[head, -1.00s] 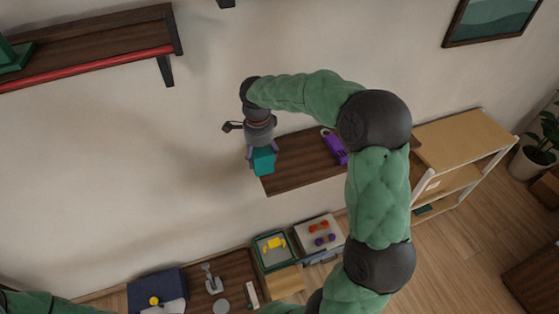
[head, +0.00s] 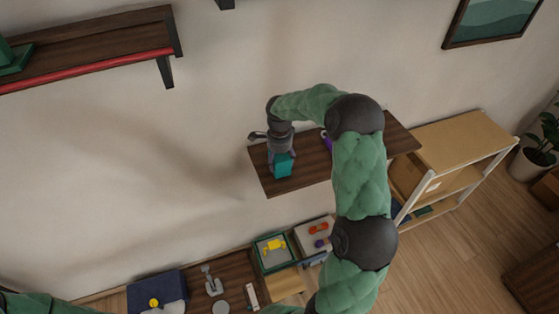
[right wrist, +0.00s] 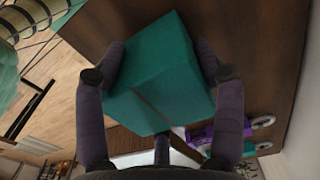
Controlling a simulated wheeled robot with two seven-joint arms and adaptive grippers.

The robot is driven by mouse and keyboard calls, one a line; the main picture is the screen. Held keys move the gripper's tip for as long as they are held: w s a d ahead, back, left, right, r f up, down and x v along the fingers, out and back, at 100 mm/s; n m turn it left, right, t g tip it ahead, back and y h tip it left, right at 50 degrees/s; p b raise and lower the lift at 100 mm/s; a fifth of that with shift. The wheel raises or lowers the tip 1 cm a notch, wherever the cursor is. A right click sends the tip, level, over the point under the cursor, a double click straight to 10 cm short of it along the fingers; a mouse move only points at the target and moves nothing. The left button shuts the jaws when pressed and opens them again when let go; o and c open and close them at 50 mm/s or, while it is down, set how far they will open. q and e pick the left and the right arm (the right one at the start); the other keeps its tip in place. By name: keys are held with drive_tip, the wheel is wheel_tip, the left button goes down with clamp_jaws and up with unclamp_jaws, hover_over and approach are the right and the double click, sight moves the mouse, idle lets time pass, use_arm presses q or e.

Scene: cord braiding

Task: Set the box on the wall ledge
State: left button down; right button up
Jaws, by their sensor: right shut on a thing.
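The teal box (head: 282,169) is between the fingers of my right gripper (head: 281,156), over the left part of the dark wooden wall ledge (head: 313,167). In the right wrist view the box (right wrist: 160,70) fills the space between both fingers of the right gripper (right wrist: 158,85), which is shut on it. The box looks tilted in that view, with the ledge surface (right wrist: 262,50) behind it. I cannot tell whether the box touches the ledge. The left gripper is outside the head view; only a bit of my left arm shows at the lower left.
A purple object (right wrist: 203,136) lies on the ledge, partly hidden by my right arm in the head view. A higher shelf with a red front edge (head: 95,68) is at the upper left. A wooden shelf unit (head: 465,143) stands to the right. Trays (head: 273,252) sit below.

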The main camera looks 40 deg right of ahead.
drive_tip(key=shift+f, duration=0.1)
drive_tip(key=shift+f, duration=0.1)
drive_tip(key=shift+f, duration=0.15)
drive_tip(key=o, duration=1.3)
drive_tip(key=shift+r, duration=0.45)
wheel_tip(320, 180, up, 12)
drive_tip(key=shift+f+p, duration=0.2)
drive_tip(key=shift+p, duration=0.1)
